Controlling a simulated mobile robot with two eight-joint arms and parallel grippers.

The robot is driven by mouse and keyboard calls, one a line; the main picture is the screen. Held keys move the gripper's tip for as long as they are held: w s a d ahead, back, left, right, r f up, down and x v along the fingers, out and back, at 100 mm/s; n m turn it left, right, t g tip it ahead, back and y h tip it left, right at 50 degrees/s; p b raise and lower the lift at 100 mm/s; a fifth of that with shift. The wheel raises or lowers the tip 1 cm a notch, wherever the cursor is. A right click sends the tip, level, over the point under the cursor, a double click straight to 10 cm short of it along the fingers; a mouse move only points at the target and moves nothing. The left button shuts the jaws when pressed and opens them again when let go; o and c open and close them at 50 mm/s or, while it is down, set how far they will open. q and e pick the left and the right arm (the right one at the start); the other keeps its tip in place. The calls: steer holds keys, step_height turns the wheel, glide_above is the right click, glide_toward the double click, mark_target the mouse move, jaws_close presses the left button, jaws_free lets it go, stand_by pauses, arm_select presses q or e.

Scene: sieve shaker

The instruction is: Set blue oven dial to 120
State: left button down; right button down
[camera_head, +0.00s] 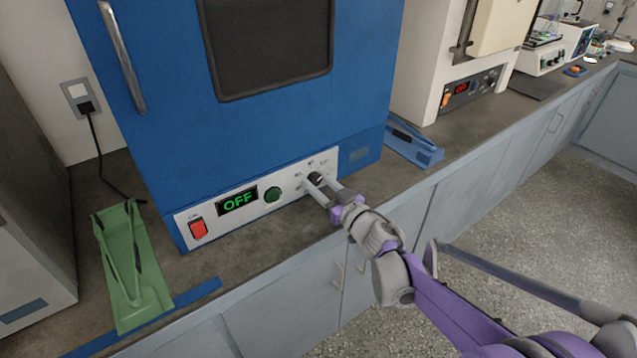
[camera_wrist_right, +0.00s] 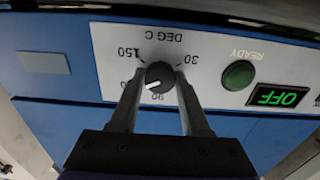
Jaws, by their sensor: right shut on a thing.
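The blue oven (camera_head: 275,110) stands on the counter with a white control panel (camera_head: 250,205) along its lower front. The black dial (camera_head: 316,178) is at the right of the panel. My right gripper (camera_head: 315,183) is at the dial, with one finger on each side, shut on it. In the right wrist view the scale is upside down around the dial (camera_wrist_right: 159,77). Its white mark points to the lower left of that picture, seemingly between 90 and the partly hidden label to its left. The display (camera_head: 238,201) reads OFF. My left gripper is out of view.
A red switch (camera_head: 198,229) and a green button (camera_head: 272,194) share the panel. A green holder (camera_head: 130,265) stands at the left and a blue one (camera_head: 415,147) at the right. A white appliance (camera_head: 435,60) stands behind the blue holder.

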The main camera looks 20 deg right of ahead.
steer(key=shift+c, duration=1.8)
jaws_free()
steer(key=p+v, duration=0.1)
steer(key=v, duration=0.9)
steer(key=shift+s, duration=0.4)
steer(key=shift+d+r, duration=0.1)
steer(key=shift+d, duration=0.1)
